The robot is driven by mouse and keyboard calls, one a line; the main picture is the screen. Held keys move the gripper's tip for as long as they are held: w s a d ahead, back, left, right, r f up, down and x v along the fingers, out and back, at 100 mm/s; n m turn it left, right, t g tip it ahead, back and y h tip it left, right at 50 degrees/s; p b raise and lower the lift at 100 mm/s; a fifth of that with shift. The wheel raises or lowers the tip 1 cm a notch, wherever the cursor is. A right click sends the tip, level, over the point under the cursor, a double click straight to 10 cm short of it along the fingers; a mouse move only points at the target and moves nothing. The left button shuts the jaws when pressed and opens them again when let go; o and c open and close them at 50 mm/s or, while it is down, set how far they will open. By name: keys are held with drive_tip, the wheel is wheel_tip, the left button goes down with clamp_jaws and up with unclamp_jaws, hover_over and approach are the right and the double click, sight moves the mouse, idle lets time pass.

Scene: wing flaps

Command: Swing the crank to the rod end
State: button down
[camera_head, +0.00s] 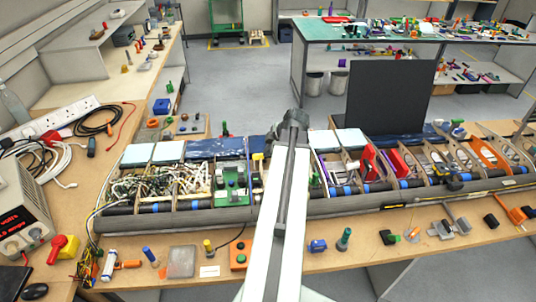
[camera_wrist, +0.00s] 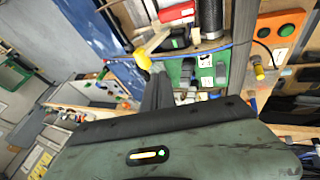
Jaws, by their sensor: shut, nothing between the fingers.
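The long wing section (camera_head: 400,196) lies across the bench with its open bays facing up. My gripper (camera_wrist: 157,74) is shut and empty over the wing in the wrist view. A yellow piece (camera_wrist: 142,59) shows at its fingertips, with a pale bar (camera_wrist: 157,40) running up from it; this may be the crank, but I cannot tell for sure. Whether the fingers touch it is unclear. I cannot pick out the rod end. In the head view my arm covers the middle of the wing, and the fingertips are hidden.
A green board (camera_head: 231,183) sits in a wing bay. An orange button box (camera_head: 240,255) stands at the front edge, among several small loose parts. A black panel (camera_head: 388,97) rises behind the wing. A power supply (camera_head: 18,215) and cables crowd the left.

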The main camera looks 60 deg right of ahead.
sight(259, 155)
drive_tip(key=w+d+f+b, duration=0.1)
drive_tip(key=f+b, duration=0.1)
drive_tip(key=w+d+f+b, duration=0.1)
drive_tip(key=w+f+b, duration=0.1)
drive_tip(key=f, duration=0.1)
drive_tip(key=w+d+f+b, duration=0.1)
drive_tip(key=w+f+b, duration=0.1)
drive_tip(key=shift+w+d+f, duration=0.15)
drive_tip(key=shift+d+f, duration=0.1)
drive_tip(key=shift+d, duration=0.05)
drive_tip(key=shift+w, duration=0.1)
drive_tip(key=shift+d, duration=0.15)
drive_tip(key=shift+w+d+f+b, duration=0.35)
drive_tip(key=shift+w+d, duration=0.2)
drive_tip(key=shift+d, duration=0.2)
drive_tip(key=shift+a+r, duration=0.1)
drive_tip(key=shift+r, duration=0.05)
drive_tip(key=shift+s+a, duration=0.1)
drive_tip(key=shift+s, duration=0.05)
